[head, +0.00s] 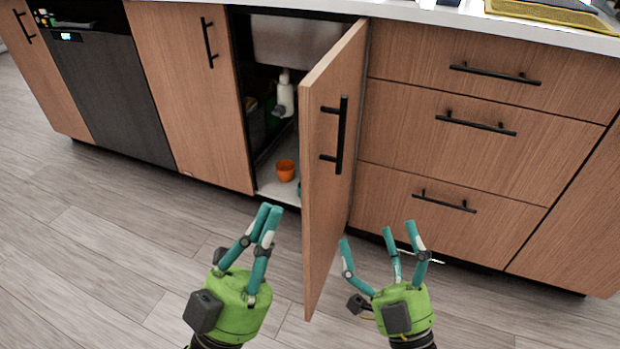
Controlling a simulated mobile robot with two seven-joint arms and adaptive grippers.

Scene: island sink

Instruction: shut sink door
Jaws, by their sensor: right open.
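The sink door (332,150) is a wood-fronted cabinet door with a black bar handle (341,135). It stands swung well out from the cabinet, hinged on its right side. My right gripper (386,235) is open and empty, with its fingers spread, just right of the door's lower part. My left gripper (268,210) is left of the door, in front of the cabinet opening. Its fingertips look close together, but I cannot tell how far it is closed. I see nothing held in it.
Inside the open cabinet are the sink basin's underside (292,40), a white drain pipe (285,92) and an orange cup (285,170). A closed door (190,90) is on the left. Closed drawers (480,130) are on the right. The wooden floor (90,250) at left is clear.

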